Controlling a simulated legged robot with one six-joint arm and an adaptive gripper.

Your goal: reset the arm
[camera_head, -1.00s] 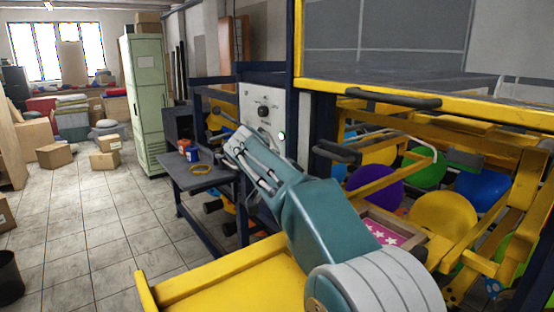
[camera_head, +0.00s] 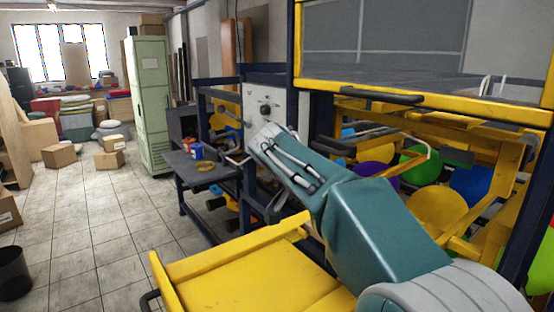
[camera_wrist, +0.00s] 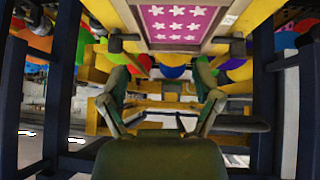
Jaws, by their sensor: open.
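My gripper (camera_wrist: 160,74) is open and empty in the wrist view, its two fingers spread apart. The pink panel with white stars (camera_wrist: 187,22) is above and beyond the fingers there, in a light frame. My teal and grey arm (camera_head: 375,225) reaches from the lower right up toward the middle in the head view. I cannot make out the fingers clearly in that view. The arm is in front of the yellow and dark blue machine and its white control panel (camera_head: 263,108).
Coloured balloons, including a yellow one (camera_head: 436,212), sit inside the machine frame at right. A yellow tray (camera_head: 250,280) is in front. A dark side table (camera_head: 203,170) holds small cups. The tiled floor (camera_head: 95,215) at left is mostly clear, with boxes farther back.

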